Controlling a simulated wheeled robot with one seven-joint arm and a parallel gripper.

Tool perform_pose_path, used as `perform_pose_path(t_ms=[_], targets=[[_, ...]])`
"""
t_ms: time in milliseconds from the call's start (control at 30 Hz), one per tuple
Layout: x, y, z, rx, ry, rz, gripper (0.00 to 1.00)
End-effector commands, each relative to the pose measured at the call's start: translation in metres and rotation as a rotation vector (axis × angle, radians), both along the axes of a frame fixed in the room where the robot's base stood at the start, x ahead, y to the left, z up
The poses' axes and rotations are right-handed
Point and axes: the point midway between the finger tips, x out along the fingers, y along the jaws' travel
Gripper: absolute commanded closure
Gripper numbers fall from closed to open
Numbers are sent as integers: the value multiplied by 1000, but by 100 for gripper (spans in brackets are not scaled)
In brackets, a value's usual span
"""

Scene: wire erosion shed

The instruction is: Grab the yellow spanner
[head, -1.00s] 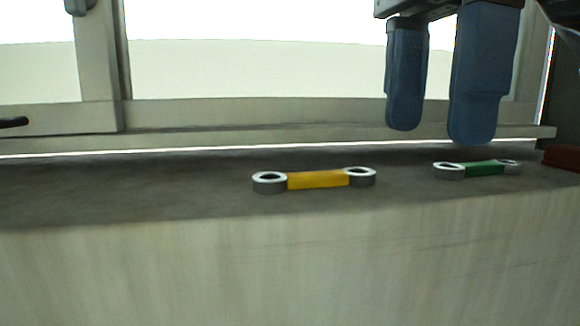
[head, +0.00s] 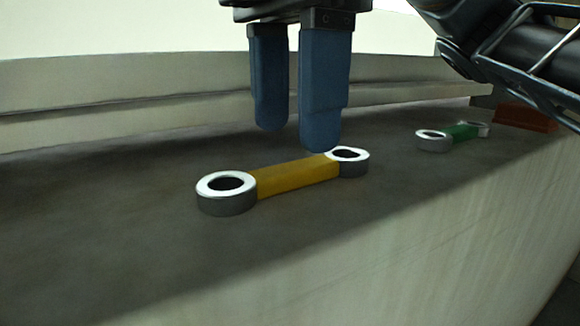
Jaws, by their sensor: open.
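The yellow spanner (head: 292,178) lies flat on the grey sill, with a yellow middle and a silver ring at each end. Its left ring is nearer to me and its right ring farther back. My gripper (head: 296,138) points down with two blue fingers, open and empty. The fingertips appear over the right half of the spanner, the right one overlapping its far edge near the right ring. I cannot tell the exact height gap, and I see no grip on the spanner.
A green spanner (head: 463,132) with silver rings lies farther right on the sill (head: 120,225). A reddish-brown block (head: 525,117) sits beyond it. A window frame (head: 150,85) runs along the back. The sill's front edge drops away; its left part is clear.

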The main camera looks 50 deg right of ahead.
Motion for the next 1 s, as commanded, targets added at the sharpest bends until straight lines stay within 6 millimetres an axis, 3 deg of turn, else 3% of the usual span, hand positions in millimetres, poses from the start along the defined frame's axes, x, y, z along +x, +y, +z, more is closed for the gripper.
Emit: perform_pose_path(t_ms=[200,533,1000], targets=[[0,-1,-29,1,2,0,43],[0,-1,-35,1,0,-1,44],[0,-1,-35,1,0,-1,88]])
